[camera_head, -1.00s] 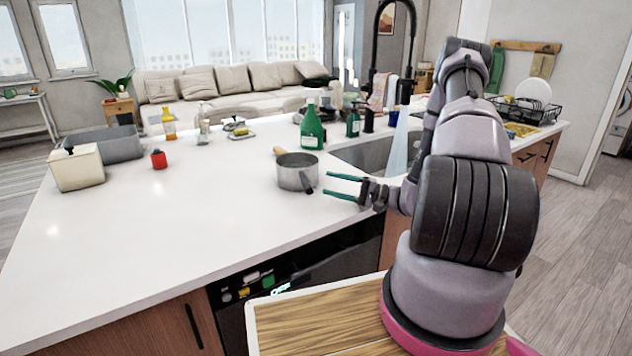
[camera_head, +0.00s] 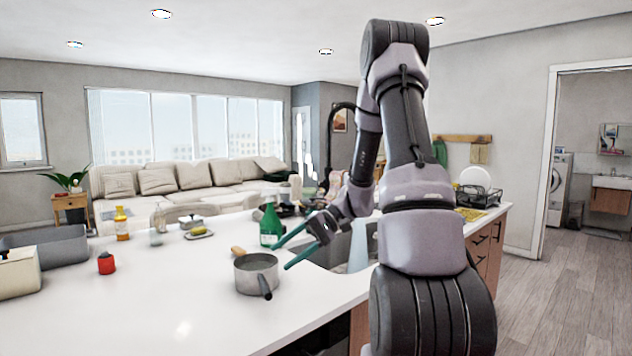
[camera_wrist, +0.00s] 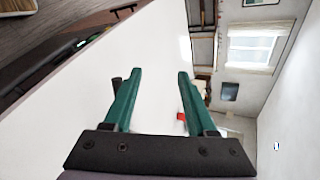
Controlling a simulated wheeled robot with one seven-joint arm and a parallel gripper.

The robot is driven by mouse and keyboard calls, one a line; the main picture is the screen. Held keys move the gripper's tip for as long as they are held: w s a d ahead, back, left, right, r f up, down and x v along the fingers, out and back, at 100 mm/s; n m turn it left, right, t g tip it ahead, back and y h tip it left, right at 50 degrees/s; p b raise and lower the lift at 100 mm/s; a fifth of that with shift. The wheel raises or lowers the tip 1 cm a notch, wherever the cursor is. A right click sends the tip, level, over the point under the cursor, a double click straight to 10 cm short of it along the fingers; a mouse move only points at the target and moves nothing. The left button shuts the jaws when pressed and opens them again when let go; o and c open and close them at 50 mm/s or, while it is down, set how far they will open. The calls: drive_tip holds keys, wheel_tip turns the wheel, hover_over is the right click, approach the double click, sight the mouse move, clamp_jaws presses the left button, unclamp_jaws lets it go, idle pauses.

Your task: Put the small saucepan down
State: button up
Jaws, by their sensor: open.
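The small saucepan (camera_head: 256,275) is grey metal with a dark handle pointing toward the camera. It stands upright on the white island counter (camera_head: 180,320). My gripper (camera_head: 280,254) is open and empty, with green fingers, raised just right of and above the pan, apart from it as far as I can tell. In the wrist view my gripper (camera_wrist: 155,75) shows its two fingers spread wide with white counter between them. A dark piece, perhaps the pan's handle, shows beside the left finger there; most of the pan is hidden.
A green bottle (camera_head: 270,226) and the sink basin (camera_head: 335,252) lie behind my gripper. A red jar (camera_head: 106,263), an orange bottle (camera_head: 122,224) and a grey bin (camera_head: 60,246) stand left. The counter's front middle is clear.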

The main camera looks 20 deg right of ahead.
drive_tip(key=s+r+m+t+h, duration=0.1)
drive_tip(key=s+r+t+h, duration=0.3)
drive_tip(key=s+r, duration=0.3)
drive_tip(key=s+d+r+m+t+h, duration=0.1)
drive_tip(key=s+r+t+h, duration=0.3)
drive_tip(key=r, duration=0.8)
drive_tip(key=s+h, duration=0.2)
drive_tip(key=s, duration=0.1)
drive_tip(key=shift+s+r, duration=0.35)
drive_tip(key=shift+s, duration=0.05)
